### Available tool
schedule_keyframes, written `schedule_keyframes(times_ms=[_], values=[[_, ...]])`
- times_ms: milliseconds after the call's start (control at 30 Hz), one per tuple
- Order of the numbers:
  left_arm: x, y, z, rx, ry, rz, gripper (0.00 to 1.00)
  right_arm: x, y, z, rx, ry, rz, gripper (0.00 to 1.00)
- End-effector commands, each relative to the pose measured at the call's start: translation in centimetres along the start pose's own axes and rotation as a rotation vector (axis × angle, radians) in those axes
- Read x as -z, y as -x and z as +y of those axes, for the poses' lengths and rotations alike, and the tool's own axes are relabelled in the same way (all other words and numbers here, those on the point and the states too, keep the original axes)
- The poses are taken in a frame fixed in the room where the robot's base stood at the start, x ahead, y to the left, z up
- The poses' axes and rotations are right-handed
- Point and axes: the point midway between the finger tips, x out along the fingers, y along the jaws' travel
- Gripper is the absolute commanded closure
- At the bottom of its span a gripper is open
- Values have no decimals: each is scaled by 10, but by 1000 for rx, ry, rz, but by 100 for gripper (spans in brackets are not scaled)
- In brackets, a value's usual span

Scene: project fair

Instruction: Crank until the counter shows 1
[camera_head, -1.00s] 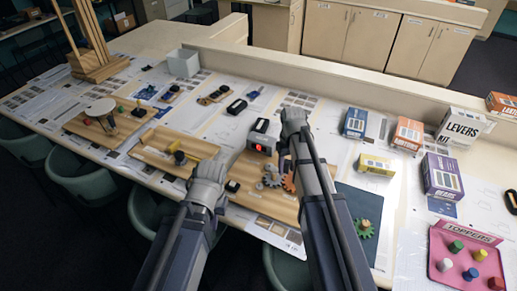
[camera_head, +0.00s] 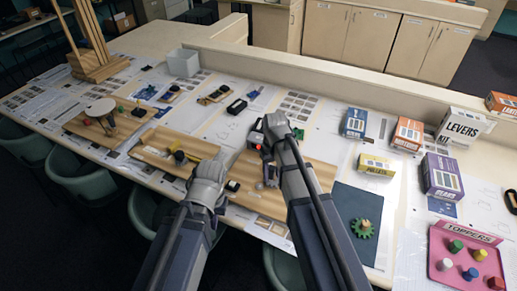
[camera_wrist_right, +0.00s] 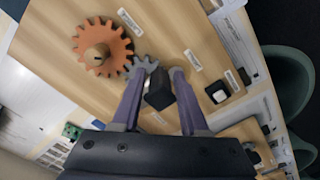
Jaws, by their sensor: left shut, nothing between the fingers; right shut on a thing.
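The counter box (camera_head: 256,137) stands on the wooden gear board (camera_head: 258,196). Its red display is lit but mostly covered by my right gripper, so I cannot read the digit. My right gripper (camera_head: 268,130) is shut on a black crank handle (camera_wrist_right: 159,90), seen between the fingers in the right wrist view. An orange gear (camera_wrist_right: 103,47) with a wooden hub sits on the board beside a small grey gear (camera_wrist_right: 142,67), partly hidden behind the handle. My left gripper (camera_head: 224,156) is shut and empty, above the left part of the board.
A second wooden board (camera_head: 157,155) with a yellow part lies to the left. A green gear (camera_head: 361,229) lies on a dark mat to the right.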

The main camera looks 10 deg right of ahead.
Motion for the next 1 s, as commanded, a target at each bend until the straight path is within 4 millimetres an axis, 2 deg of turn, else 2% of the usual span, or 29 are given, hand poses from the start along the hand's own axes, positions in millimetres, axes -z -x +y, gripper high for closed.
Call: schedule_keyframes(times_ms=[733, 1000], values=[[0, 0, 0, 0, 0, 0, 100, 1, 0, -1, 1, 1, 0, 97], [0, 0, 0, 0, 0, 0, 100, 9, 0, -9, 0, 2, 0, 97]])
